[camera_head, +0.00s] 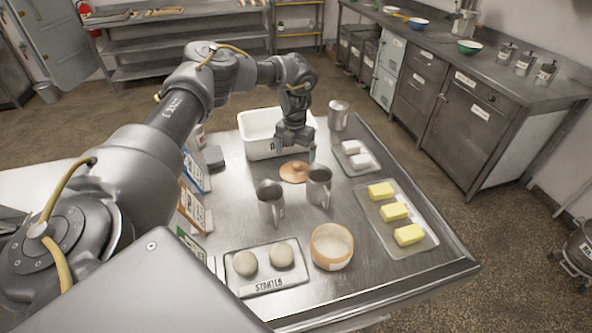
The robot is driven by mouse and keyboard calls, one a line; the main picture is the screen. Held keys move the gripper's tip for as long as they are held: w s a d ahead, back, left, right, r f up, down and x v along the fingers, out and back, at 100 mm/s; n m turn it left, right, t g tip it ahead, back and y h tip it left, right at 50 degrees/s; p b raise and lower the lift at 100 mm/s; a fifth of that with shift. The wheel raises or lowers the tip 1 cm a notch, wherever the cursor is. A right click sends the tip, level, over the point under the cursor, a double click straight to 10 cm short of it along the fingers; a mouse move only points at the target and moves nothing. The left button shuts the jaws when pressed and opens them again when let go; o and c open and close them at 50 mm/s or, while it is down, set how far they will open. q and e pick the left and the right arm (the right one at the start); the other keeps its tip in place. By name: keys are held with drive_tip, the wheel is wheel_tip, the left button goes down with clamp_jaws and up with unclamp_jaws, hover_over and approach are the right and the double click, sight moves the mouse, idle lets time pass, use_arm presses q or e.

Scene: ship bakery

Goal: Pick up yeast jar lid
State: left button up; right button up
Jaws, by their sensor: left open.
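A round tan-orange lid (294,172) with a small knob lies on the metal table, near its middle. An open tan jar (331,258) with pale contents stands closer to me, at the table's front; I take the lid to be the yeast jar lid. My left gripper (297,154) points down just above and behind the lid, its jaws open and empty. Whether a finger touches the lid I cannot tell. My right gripper is out of view.
Two metal mugs (318,187) stand just in front of the lid. A white bin (259,134) is behind it. A tray of yellow blocks (424,243) lies right, a starter tray (244,289) with two dough balls front left. Upright packages (194,208) line the left.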

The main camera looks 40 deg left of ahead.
sight(295, 166)
use_arm(q)
drive_tip(key=shift+s+d+f+p, duration=0.15)
drive_tip(key=shift+f+p, duration=0.3)
drive_tip(key=shift+p, duration=0.05)
drive_tip(key=shift+s+d+f+p, duration=0.15)
drive_tip(key=shift+f+p, duration=0.3)
drive_tip(key=shift+p, duration=0.05)
wheel_tip(295, 166, down, 3)
drive_tip(key=shift+w+r, duration=0.15)
drive_tip(key=shift+r, duration=0.05)
drive_tip(key=shift+f, duration=0.3)
drive_tip(key=shift+c, duration=0.4)
drive_tip(key=shift+r, duration=0.1)
drive_tip(key=c, duration=1)
drive_tip(key=shift+s+d, duration=0.1)
drive_tip(key=shift+s, duration=0.15)
drive_tip(key=shift+c, duration=1.2)
